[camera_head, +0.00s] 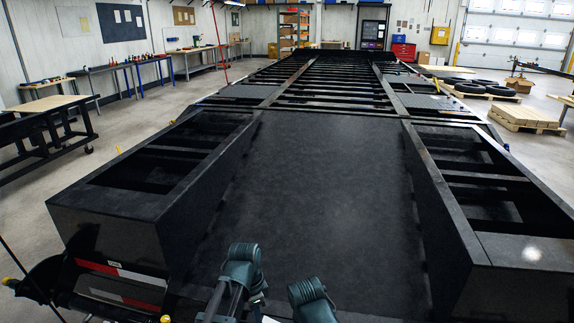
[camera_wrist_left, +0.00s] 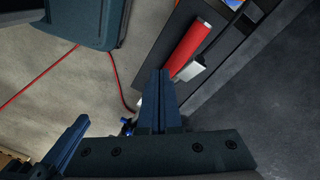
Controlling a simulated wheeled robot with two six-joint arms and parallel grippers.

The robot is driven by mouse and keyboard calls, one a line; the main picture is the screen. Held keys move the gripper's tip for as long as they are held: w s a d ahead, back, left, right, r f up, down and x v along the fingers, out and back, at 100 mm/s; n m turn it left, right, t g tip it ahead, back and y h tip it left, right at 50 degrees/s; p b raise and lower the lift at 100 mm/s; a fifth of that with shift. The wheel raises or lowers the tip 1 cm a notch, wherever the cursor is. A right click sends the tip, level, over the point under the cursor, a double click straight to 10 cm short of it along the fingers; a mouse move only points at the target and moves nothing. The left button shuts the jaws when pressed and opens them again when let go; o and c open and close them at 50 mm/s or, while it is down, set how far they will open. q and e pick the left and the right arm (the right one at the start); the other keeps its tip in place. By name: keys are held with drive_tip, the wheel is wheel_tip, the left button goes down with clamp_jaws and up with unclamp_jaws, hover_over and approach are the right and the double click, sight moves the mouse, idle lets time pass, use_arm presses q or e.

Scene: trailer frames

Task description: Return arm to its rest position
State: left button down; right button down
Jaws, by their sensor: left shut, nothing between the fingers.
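My left gripper (camera_wrist_left: 163,72) shows in the left wrist view with its two dark fingers together, shut and empty. Its fingertips are above the floor, beside the dark edge of the trailer frame (camera_wrist_left: 250,110). A red elongated piece with a whitish part lies just beyond the tips; I cannot tell if they touch it. In the head view, teal links of my arms show at the bottom middle, in front of the trailer frame's flat dark deck (camera_head: 315,190). No fingertips can be made out there, and my right gripper is not seen.
A red cable (camera_wrist_left: 112,75) lies on the floor. A trailer corner with red-and-white tape (camera_head: 120,272) stands at lower left. Workbenches (camera_head: 120,70) line the left wall. The near deck is bare.

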use_arm(q)
drive_tip(key=s+d+r+n+y+p, duration=0.2)
drive_tip(key=s+r+n+p, duration=0.3)
drive_tip(key=s+n, duration=0.4)
drive_tip(key=shift+s+d+r, duration=0.2)
drive_tip(key=shift+s+r, duration=0.3)
drive_tip(key=shift+r, duration=0.15)
drive_tip(key=shift+a, duration=0.1)
